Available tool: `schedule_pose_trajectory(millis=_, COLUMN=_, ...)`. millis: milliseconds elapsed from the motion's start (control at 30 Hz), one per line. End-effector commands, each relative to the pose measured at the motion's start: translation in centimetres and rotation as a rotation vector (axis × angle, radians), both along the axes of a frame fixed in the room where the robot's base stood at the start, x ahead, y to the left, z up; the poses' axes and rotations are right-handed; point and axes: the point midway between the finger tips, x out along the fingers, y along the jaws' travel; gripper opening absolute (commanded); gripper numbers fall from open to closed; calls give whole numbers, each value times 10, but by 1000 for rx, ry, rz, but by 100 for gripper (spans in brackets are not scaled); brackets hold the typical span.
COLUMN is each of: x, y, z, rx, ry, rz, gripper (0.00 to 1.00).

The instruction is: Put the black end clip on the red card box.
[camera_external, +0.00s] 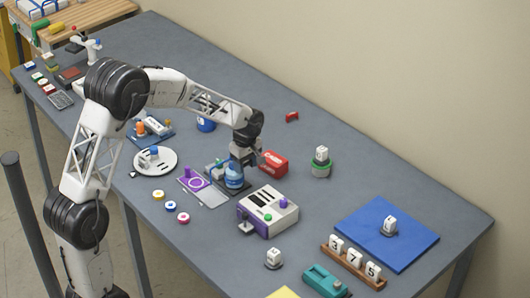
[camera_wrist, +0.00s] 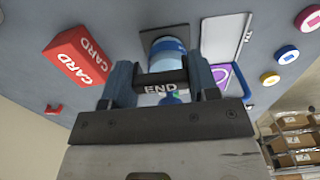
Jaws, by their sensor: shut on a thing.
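My gripper (camera_wrist: 162,84) is shut on the black end clip (camera_wrist: 160,87), a dark bar with white END lettering held between the two fingers. In the external view my gripper (camera_external: 240,157) is low over the table by a blue round container, and the clip cannot be made out there. The red card box (camera_external: 273,162) stands just right of my gripper, apart from it. In the wrist view the red card box (camera_wrist: 80,57), with white CARD lettering, is at upper left, and no clip is seen on it.
The blue container (camera_external: 234,177) stands on a dark plate close to my gripper. A white and purple machine (camera_external: 268,211) is in front. A green-based block (camera_external: 320,163) stands right of the box. A small red piece (camera_external: 292,117) lies behind. The back right table is clear.

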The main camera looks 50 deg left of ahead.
Motion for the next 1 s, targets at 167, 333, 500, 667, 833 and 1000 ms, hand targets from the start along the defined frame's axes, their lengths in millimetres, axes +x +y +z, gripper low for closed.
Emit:
schedule_pose_trajectory(millis=167, x=15, y=3, z=-2, rx=0, ry=0, rz=0, gripper=32)
schedule_pose_trajectory(millis=333, x=36, y=8, z=-4, rx=0, ry=1, rz=0, gripper=32)
schedule_pose_trajectory(millis=500, x=58, y=12, z=-7, rx=0, ry=2, rz=0, gripper=32)
schedule_pose_trajectory(millis=667, x=78, y=17, z=-9, rx=0, ry=1, rz=0, gripper=32)
schedule_pose_trajectory(millis=833, x=100, y=21, z=-10, rx=0, ry=0, rz=0, gripper=32)
schedule_pose_trajectory(millis=1000, x=122, y=26, z=-12, rx=0, ry=1, rz=0, gripper=32)
